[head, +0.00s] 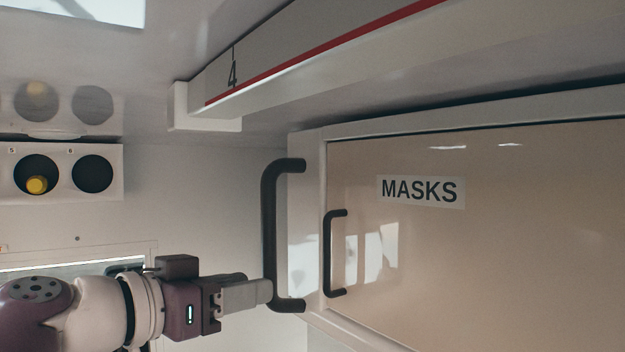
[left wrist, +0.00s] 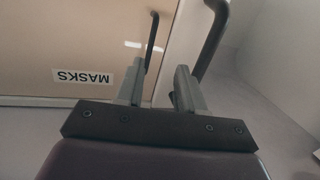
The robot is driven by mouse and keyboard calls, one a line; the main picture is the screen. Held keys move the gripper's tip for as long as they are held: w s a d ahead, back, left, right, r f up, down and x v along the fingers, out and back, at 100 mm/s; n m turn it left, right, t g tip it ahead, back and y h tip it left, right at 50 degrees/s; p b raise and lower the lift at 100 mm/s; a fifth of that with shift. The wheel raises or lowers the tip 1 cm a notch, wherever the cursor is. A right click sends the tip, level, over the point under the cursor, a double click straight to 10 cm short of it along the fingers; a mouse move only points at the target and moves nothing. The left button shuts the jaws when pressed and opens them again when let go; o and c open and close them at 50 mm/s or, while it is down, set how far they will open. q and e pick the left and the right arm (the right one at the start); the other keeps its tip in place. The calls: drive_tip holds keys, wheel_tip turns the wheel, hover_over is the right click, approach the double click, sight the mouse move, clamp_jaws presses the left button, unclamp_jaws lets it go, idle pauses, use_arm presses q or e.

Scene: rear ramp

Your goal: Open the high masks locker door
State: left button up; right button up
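The masks locker door (head: 480,260) is a closed beige panel labelled MASKS, at the right in the head view; it also fills the upper left of the left wrist view (left wrist: 75,35). Its slim dark handle (head: 328,255) is at the door's left edge. In the left wrist view the handle (left wrist: 152,40) runs towards the gap between my fingers. My left gripper (head: 262,291) is level with the handle's lower end, left of it in the picture. Its two fingers (left wrist: 158,80) stand apart with nothing held. Whether they touch anything is unclear. My right gripper is not in view.
A thick dark grab rail (head: 269,225) stands left of the door, close to my left fingertips. It also shows beside the right finger in the left wrist view (left wrist: 213,42). A red-striped ledge (head: 320,65) overhangs above. A white holder (head: 65,152) is far left.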

use_arm(q)
wheel_tip(320, 180, up, 4)
drive_tip(key=s+d+m+h+b, duration=0.1)
drive_tip(key=s, duration=0.1)
use_arm(e)
wheel_tip(320, 180, down, 6)
drive_tip(key=f+b, duration=0.1)
drive_tip(key=b, duration=0.5)
use_arm(q)
drive_tip(key=p, duration=0.6)
approach(325, 240)
drive_tip(key=x, duration=0.7)
drive_tip(key=shift+w+d+r, duration=0.1)
drive_tip(key=shift+w+d, duration=0.15)
drive_tip(key=shift+d, duration=0.05)
drive_tip(key=shift+w, duration=0.3)
drive_tip(key=shift+s+d, duration=0.1)
drive_tip(key=shift+s, duration=0.05)
drive_tip(key=shift+c, duration=1)
clamp_jaws()
use_arm(e)
wheel_tip(325, 240, up, 7)
